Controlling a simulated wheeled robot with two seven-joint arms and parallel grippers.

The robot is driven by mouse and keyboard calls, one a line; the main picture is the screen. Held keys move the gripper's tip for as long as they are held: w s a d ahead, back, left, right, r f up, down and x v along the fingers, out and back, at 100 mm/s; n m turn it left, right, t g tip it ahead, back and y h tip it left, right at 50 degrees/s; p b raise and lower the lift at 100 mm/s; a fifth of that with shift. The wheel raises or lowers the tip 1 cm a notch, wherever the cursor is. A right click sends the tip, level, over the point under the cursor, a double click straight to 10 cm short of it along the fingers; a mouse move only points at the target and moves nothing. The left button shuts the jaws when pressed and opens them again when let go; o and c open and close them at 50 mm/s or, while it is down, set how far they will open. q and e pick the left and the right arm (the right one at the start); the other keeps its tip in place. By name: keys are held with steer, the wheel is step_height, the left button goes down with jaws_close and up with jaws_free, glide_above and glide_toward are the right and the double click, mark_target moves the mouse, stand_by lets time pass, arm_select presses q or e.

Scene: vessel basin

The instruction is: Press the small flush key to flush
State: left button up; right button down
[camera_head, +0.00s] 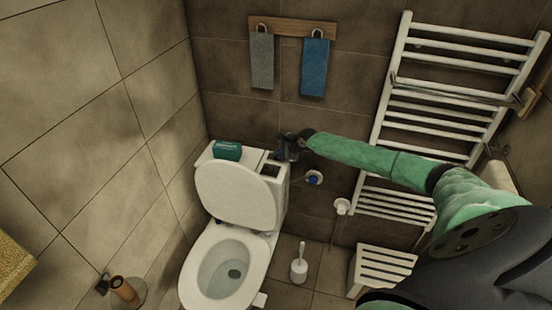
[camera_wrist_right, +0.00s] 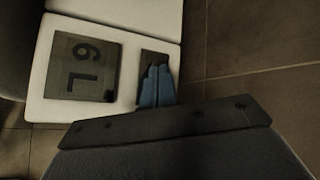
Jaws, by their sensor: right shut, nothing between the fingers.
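The toilet's white tank (camera_head: 252,156) stands against the back wall, behind the raised lid. In the right wrist view its top (camera_wrist_right: 60,110) carries a large dark key marked "6 L" (camera_wrist_right: 82,65) and a smaller dark flush key (camera_wrist_right: 152,59) to the right of it. My right gripper (camera_head: 279,156) is over the right end of the tank top. In the wrist view the blue fingertips (camera_wrist_right: 157,84) are shut and empty. They overlap the small key and hide part of it; I cannot tell whether they touch it. My left gripper is out of view.
A teal box (camera_head: 226,150) sits on the tank's left part. The raised lid (camera_head: 236,195) stands in front of the tank. Grey (camera_head: 262,62) and blue (camera_head: 314,68) towels hang above.

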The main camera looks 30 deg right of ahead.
mark_target(279, 158)
steer(key=shift+f, duration=0.45)
stand_by(0.6)
steer(key=shift+r+p, duration=0.95)
steer(key=shift+p, duration=0.1)
steer(key=shift+r, duration=0.1)
step_height(279, 158, up, 5)
steer(key=p, duration=0.5)
stand_by(0.7)
